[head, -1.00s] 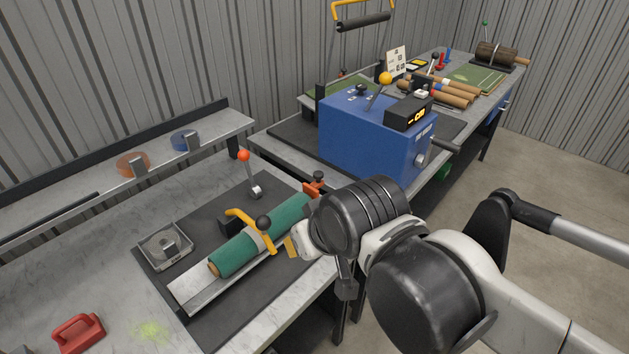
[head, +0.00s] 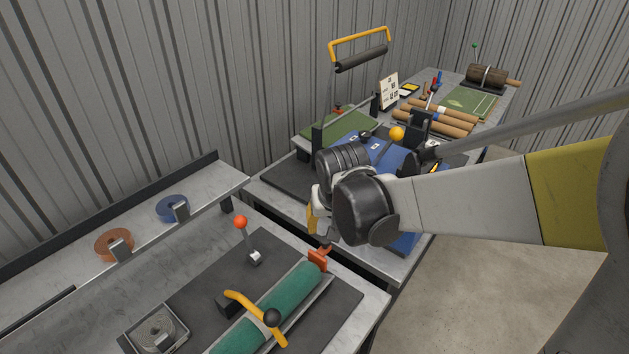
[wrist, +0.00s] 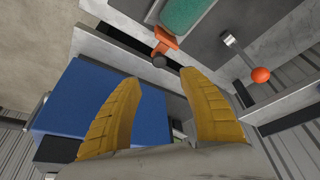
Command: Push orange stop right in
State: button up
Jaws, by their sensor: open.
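The orange stop (head: 318,260) stands at the far end of the green turf roll (head: 270,307), which lies in a metal trough. In the wrist view the stop (wrist: 166,40) shows with its dark knob, just beyond my fingertips. My gripper (head: 311,222) is open, its yellow fingers pointing down near the stop, and I see nothing between them. In the wrist view the open fingers (wrist: 160,76) appear apart from the stop. The contact between stop and roll end is too small to judge.
A yellow clamp handle (head: 256,312) crosses the roll. A lever with an orange ball (head: 241,222) stands left of the stop. The blue machine (wrist: 100,95) lies beside my fingers. Tape rolls (head: 113,244) sit on the back shelf.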

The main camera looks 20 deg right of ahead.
aim_at(325, 240)
jog(key=b+x, duration=0.3)
jog(key=x, duration=0.8)
jog(key=shift+s+b, duration=0.15)
jog(key=shift+b, duration=0.25)
jog(key=shift+c, duration=0.6)
grip_shut()
